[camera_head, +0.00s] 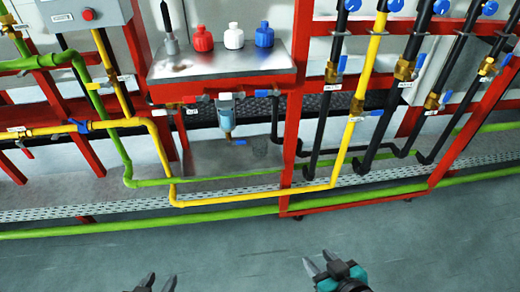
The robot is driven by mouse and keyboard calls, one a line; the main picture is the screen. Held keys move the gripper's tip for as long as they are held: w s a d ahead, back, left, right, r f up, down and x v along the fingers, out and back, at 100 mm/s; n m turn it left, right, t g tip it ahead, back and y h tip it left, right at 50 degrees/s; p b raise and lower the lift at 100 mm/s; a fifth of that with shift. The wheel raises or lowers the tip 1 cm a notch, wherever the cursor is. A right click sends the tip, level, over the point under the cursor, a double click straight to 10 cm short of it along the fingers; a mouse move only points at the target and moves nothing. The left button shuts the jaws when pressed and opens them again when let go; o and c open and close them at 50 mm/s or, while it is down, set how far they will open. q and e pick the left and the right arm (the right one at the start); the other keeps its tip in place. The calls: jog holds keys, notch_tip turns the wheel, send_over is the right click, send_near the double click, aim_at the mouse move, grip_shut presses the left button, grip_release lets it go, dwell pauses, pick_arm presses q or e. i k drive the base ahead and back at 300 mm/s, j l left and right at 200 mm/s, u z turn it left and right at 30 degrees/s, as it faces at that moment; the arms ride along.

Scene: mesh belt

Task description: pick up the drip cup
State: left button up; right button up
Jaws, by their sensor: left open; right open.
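A clear bluish cup-shaped bowl (226,107) hangs below the red-framed shelf (225,86); it is the only thing I see that looks like a drip cup, and I cannot tell for sure that it is one. My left gripper (160,280) is open at the bottom edge, mostly cut off by the frame. My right gripper (318,260) is open and empty over the floor, lower right of the bowl. Both grippers are well apart from the bowl.
Red, white and blue bottles (234,37) stand on the shelf with a dark tool (169,28). A yellow pipe (250,197) and green pipes (250,230) run low in front. Black pipes with brass valves (405,68) stand at right. The grey floor (230,262) is clear.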

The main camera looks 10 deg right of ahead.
aim_at(259, 145)
jog(key=i+l, duration=0.75)
jog(key=l, duration=0.25)
jog(key=i+l+u, duration=0.15)
jog(key=u, duration=0.3)
jog(key=i+l+u, duration=0.1)
jog(key=l+u, duration=0.2)
jog(key=u, duration=0.9)
jog(key=i+l, duration=0.2)
jog(key=l, duration=0.15)
